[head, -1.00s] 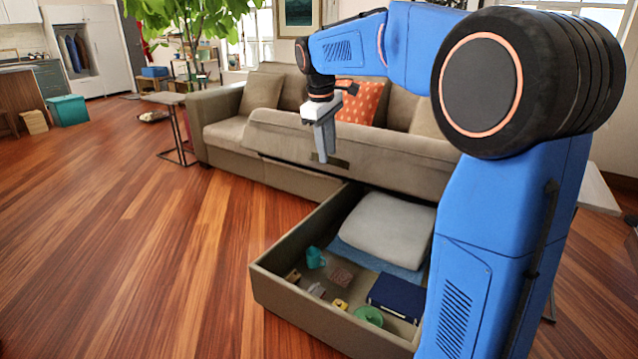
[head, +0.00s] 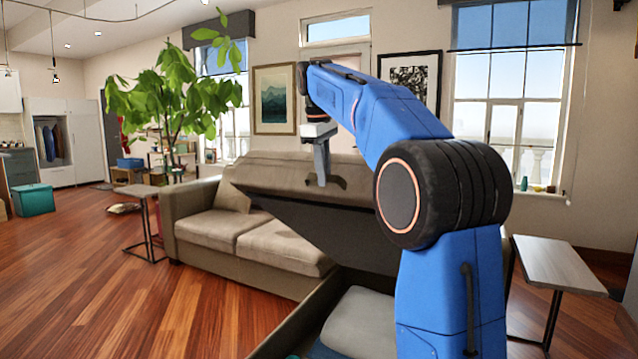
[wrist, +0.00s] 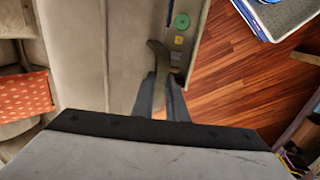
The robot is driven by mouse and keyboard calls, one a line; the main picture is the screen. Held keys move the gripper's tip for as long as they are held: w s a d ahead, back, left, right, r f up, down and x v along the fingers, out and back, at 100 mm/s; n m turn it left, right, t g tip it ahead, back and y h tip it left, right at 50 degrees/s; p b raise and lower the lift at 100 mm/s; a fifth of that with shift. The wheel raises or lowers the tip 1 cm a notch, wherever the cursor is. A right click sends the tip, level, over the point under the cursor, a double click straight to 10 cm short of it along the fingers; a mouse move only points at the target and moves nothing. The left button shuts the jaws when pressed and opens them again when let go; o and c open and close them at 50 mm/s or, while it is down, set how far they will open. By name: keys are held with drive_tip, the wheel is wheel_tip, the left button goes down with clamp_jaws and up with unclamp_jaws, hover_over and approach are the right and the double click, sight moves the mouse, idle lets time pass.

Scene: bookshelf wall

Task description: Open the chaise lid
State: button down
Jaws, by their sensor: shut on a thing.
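The chaise lid (head: 335,232) is tilted steeply up in the head view, its dark underside facing me. My gripper (head: 322,180) is at the lid's upper front edge, shut on the pull tab (head: 340,183). In the wrist view my gripper's fingers (wrist: 160,98) close around the olive tab (wrist: 156,52), beside the beige lid surface (wrist: 75,45). The storage box (head: 296,322) below the lid stands open, with a light grey cushion or folded bedding (head: 358,322) inside. My arm hides part of the lid's right side and the box.
The sofa seat (head: 215,228) stands left of the lid. A small side table (head: 560,262) is at right, another (head: 140,192) at left. A leafy plant (head: 170,95) is behind. The wooden floor (head: 110,270) at left is clear.

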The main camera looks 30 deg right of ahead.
drive_tip(key=shift+w+d+f, duration=0.25)
drive_tip(key=shift+d+f, duration=0.05)
drive_tip(key=shift+d, duration=0.05)
drive_tip(key=c, duration=1.8)
unclamp_jaws()
drive_tip(key=shift+o, duration=0.2)
drive_tip(key=o, duration=0.5)
drive_tip(key=r, duration=0.4)
drive_tip(key=a+r, duration=0.1)
drive_tip(key=r, duration=0.2)
drive_tip(key=shift+s, duration=0.4)
drive_tip(key=shift+o, duration=1.4)
drive_tip(key=shift+s+a+r, duration=0.2)
drive_tip(key=shift+a+r, duration=0.05)
drive_tip(key=shift+r, duration=0.2)
drive_tip(key=shift+s+a, duration=0.1)
drive_tip(key=shift+a, duration=0.05)
drive_tip(key=c, duration=0.8)
